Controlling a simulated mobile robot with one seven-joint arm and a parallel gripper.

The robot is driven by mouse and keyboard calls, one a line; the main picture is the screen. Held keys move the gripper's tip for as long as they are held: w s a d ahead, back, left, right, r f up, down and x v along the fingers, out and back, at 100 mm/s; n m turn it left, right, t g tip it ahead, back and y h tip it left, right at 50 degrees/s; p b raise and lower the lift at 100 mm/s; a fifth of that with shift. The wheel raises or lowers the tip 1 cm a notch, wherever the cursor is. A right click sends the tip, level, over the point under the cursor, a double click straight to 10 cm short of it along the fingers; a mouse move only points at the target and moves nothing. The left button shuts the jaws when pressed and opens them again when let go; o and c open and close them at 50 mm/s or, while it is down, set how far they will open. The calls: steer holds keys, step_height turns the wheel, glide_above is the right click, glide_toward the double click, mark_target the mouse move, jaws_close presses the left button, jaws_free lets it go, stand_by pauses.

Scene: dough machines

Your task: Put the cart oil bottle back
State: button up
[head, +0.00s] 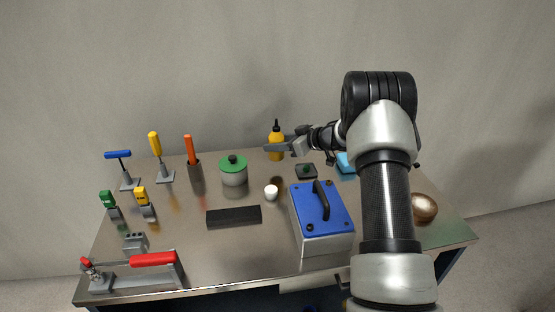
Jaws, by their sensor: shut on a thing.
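The oil bottle (276,153), yellow with a black top and nozzle, is upright near the back edge of the metal table (235,255). My gripper (277,147) reaches in from the right and is shut on the bottle around its upper body. The fingers hide part of the bottle's side. I cannot tell whether the bottle's base touches the table or hangs just above it.
A green-lidded pot (233,173) stands left of the bottle, and a small dark pad (306,171) lies to its right. Upright tools crowd the left.

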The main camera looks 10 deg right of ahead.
mark_target(283, 155)
steer(key=shift+f, duration=2.4)
steer(key=shift+b, duration=0.3)
steer(key=shift+f, duration=0.1)
steer(key=o, duration=0.8)
steer(key=shift+f, duration=0.1)
